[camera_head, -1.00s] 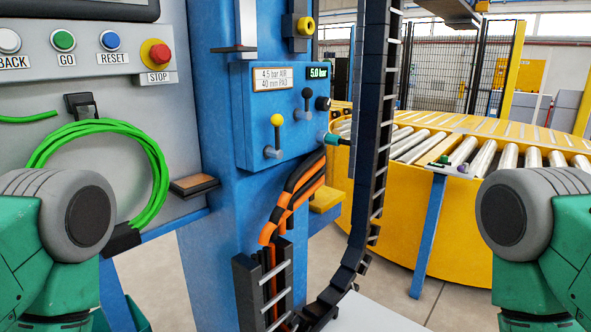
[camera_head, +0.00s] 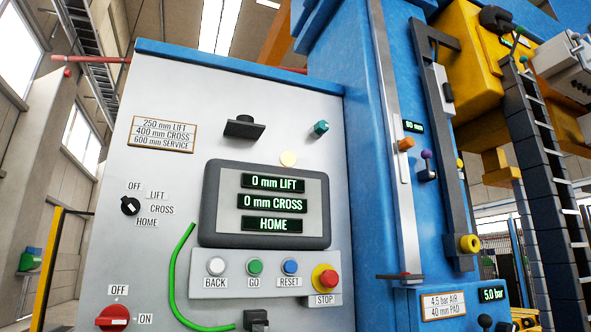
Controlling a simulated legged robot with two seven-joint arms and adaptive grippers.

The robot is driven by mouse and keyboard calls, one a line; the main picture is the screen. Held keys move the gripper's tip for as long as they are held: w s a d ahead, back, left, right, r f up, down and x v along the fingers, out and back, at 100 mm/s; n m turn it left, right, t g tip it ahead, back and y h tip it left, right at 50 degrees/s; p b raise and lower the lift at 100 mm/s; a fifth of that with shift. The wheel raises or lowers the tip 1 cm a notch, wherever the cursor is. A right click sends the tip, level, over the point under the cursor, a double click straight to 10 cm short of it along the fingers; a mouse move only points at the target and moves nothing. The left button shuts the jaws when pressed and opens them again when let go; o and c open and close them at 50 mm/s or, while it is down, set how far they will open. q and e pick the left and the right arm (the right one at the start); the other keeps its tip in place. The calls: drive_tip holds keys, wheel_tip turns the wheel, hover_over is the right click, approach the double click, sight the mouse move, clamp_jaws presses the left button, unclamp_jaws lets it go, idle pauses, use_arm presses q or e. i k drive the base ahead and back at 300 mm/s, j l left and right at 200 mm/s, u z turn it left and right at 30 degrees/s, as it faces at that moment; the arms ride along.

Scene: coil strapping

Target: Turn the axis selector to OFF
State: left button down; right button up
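The axis selector (camera_head: 130,206) is a small black rotary knob on the left of the grey control panel (camera_head: 160,95). The labels OFF, LIFT, CROSS and HOME run around it from upper left to lower right. A small white mark shows on the knob, but it is too small to tell for sure which label it points at. The display (camera_head: 265,205) to its right reads 0 mm LIFT, 0 mm CROSS and HOME. Neither of my grippers is in view, and nothing covers the selector.
A red rotary switch (camera_head: 113,317) with its own OFF and ON labels sits below the selector. A green cable (camera_head: 171,275) curves between them and the button row. The red STOP button (camera_head: 325,280) is at the row's right end. A blue column (camera_head: 340,90) stands right of the panel.

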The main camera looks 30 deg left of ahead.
sight(131, 206)
drive_tip(key=j+u, duration=0.1)
drive_tip(key=u, duration=0.65)
drive_tip(key=i+j+u, duration=0.1)
drive_tip(key=u, duration=0.3)
